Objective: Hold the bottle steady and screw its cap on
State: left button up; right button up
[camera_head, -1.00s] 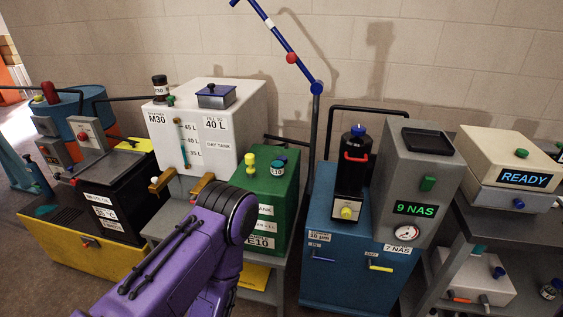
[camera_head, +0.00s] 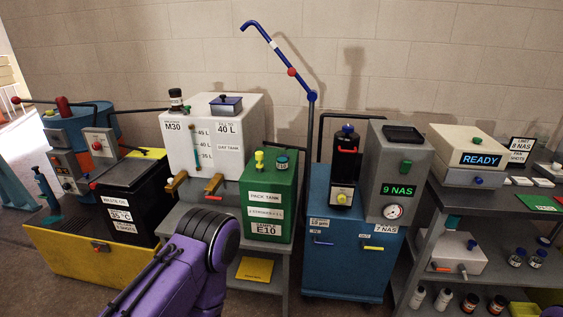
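Several small bottles stand at the lower right: a white one (camera_head: 417,297), another pale one (camera_head: 443,299) and dark ones (camera_head: 470,302) on the low shelf, and dark-lidded jars (camera_head: 517,257) on the shelf above. A dark bottle with a white label (camera_head: 176,100) stands on the white tank, and a small jar (camera_head: 282,163) on the green tank. I cannot tell which one is the task's bottle, and no loose cap can be made out. A purple arm of mine rises at the bottom centre-left; neither gripper shows.
The white tank (camera_head: 245,120), green pack tank (camera_head: 268,190), blue cart (camera_head: 345,260) with a grey 9 NAS unit (camera_head: 385,165), and grey shelf unit (camera_head: 455,210) stand along the wall. A beige READY box (camera_head: 470,142) sits on the shelf unit. Grey floor shows in front.

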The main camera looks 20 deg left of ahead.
aim_at(283, 157)
jog(key=u, duration=0.2)
jog(key=i, duration=0.9)
jog(key=u, duration=0.15)
